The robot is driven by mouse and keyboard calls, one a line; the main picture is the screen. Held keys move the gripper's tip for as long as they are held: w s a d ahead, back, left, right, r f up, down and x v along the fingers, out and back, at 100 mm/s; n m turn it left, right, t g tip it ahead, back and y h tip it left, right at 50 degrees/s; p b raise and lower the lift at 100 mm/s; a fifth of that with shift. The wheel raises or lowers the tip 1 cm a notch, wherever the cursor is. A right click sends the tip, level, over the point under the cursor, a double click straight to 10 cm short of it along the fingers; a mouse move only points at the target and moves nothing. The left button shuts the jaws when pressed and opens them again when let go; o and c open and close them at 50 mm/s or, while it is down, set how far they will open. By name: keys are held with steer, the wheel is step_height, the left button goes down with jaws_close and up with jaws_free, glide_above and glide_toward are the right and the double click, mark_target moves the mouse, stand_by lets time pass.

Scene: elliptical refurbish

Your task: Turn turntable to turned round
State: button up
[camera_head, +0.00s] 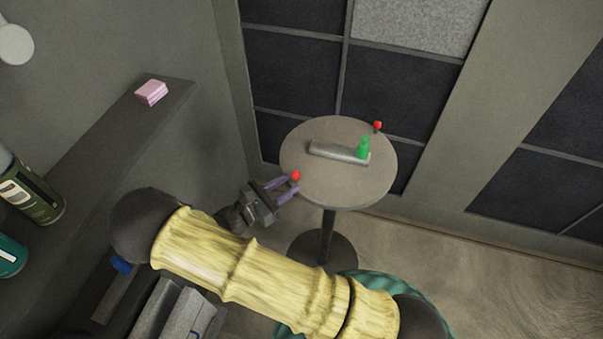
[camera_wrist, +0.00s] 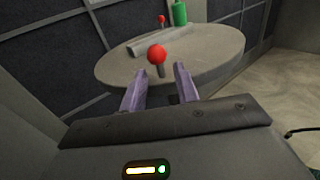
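The turntable (camera_head: 330,187) is a round grey-brown disc on a dark pedestal; its top also shows in the wrist view (camera_wrist: 215,62). A red-knobbed peg (camera_head: 296,175) stands at its near left rim, and a second red knob (camera_head: 377,125) is at the far right rim. A grey bar (camera_head: 328,151) and a green bottle-shaped piece (camera_head: 364,148) are on top. My gripper (camera_head: 288,187) is at the near left rim. Its purple fingers are open, with the near red knob (camera_wrist: 157,54) between or just beyond their tips; contact cannot be told.
A dark shelf (camera_head: 112,122) on the left holds a pink block (camera_head: 151,92) and canisters (camera_head: 28,190). A dark panelled wall (camera_head: 290,70) stands close behind the turntable. Open wooden floor (camera_head: 470,270) lies to the right.

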mark_target(301, 179)
steer(key=x, duration=0.5)
steer(key=shift+w+d+p, duration=0.2)
steer(key=shift+p, duration=0.1)
jaws_close()
